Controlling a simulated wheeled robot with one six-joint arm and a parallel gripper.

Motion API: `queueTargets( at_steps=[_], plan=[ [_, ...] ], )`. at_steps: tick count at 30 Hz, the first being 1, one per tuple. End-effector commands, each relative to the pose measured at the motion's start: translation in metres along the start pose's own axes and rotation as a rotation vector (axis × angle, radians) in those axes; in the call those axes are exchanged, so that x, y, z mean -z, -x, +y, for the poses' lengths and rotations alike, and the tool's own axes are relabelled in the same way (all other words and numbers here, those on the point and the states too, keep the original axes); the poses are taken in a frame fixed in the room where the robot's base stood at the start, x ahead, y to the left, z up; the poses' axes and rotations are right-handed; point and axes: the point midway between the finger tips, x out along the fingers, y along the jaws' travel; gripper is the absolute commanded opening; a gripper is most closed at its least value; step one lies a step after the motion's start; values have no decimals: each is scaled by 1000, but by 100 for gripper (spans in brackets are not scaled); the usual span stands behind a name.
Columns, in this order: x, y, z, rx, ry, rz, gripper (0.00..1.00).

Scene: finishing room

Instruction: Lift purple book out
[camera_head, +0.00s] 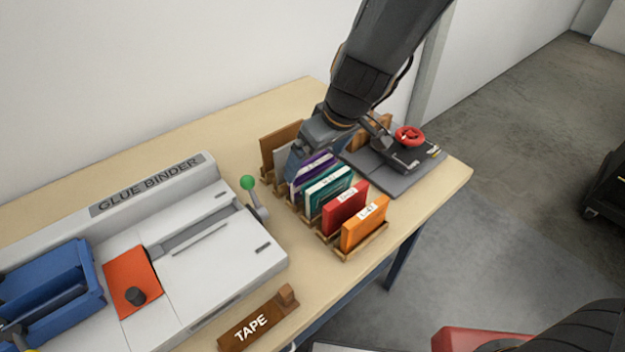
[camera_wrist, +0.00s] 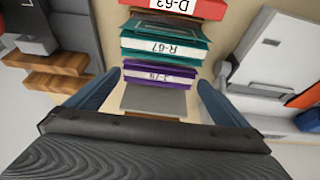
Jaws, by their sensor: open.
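The purple book (camera_head: 314,166) stands in a wooden rack (camera_head: 268,177) on the table, beside the teal book (camera_head: 329,184). In the wrist view the purple book (camera_wrist: 160,74) shows its white label, with the teal book (camera_wrist: 165,45) just beyond it. My gripper (camera_head: 296,160) is at the rack's far end, by the purple book. In the wrist view my gripper's blue fingers (camera_wrist: 155,90) are spread apart, one on each side of a grey panel (camera_wrist: 155,100) next to the purple book. Nothing is held between them. Whether a finger touches the book cannot be told.
A red book (camera_head: 345,208) and an orange book (camera_head: 364,222) stand nearer in the rack. A glue binder (camera_head: 205,255) with a green-knobbed lever (camera_head: 250,187) is to the left. A dark press with a red wheel (camera_head: 409,135) is to the right. A TAPE block (camera_head: 250,327) lies in front.

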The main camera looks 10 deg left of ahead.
Motion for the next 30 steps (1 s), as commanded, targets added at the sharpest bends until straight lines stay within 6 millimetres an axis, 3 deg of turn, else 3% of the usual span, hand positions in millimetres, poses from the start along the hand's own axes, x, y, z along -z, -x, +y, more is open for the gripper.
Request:
queueTargets(
  at_steps=[9, 19, 25, 30],
  plan=[
    [-1, -42, 1, 1, -2, -1, 100],
    [-1, -47, 1, 0, -2, 0, 100],
    [-1, -47, 1, 0, -2, 0, 68],
    [0, -46, 2, -1, -2, 0, 67]
  ],
)
